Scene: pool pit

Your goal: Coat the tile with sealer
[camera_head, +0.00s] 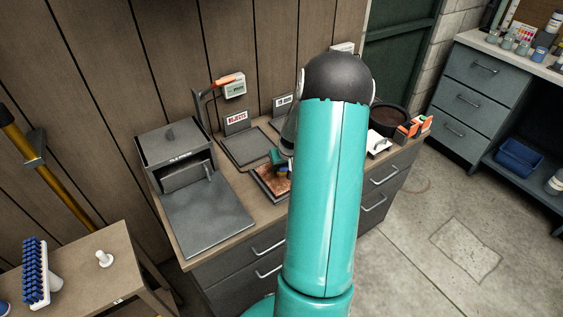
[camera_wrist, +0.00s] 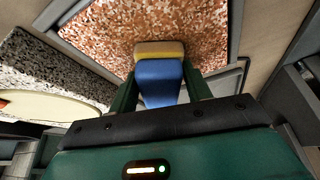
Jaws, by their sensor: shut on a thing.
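The tile (camera_wrist: 150,22) is a speckled reddish-brown and white slab that fills the top of the wrist view. In the head view the tile (camera_head: 270,182) lies in a dark tray on the bench, partly hidden by my arm. My gripper (camera_wrist: 160,88) is shut on a blue block with a yellow pad, an applicator (camera_wrist: 158,72). The yellow pad is over the tile's near edge; I cannot tell whether it touches. In the head view my gripper (camera_head: 281,161) is small and mostly hidden behind my arm. I cannot make out a sealer coat on the tile.
A grey box with an open front flap (camera_head: 205,215) stands left on the bench. Behind are a tray by a REJECTS sign (camera_head: 237,117) and a dark round pan (camera_head: 391,118). A grey speckled slab (camera_wrist: 45,72) lies left in the wrist view.

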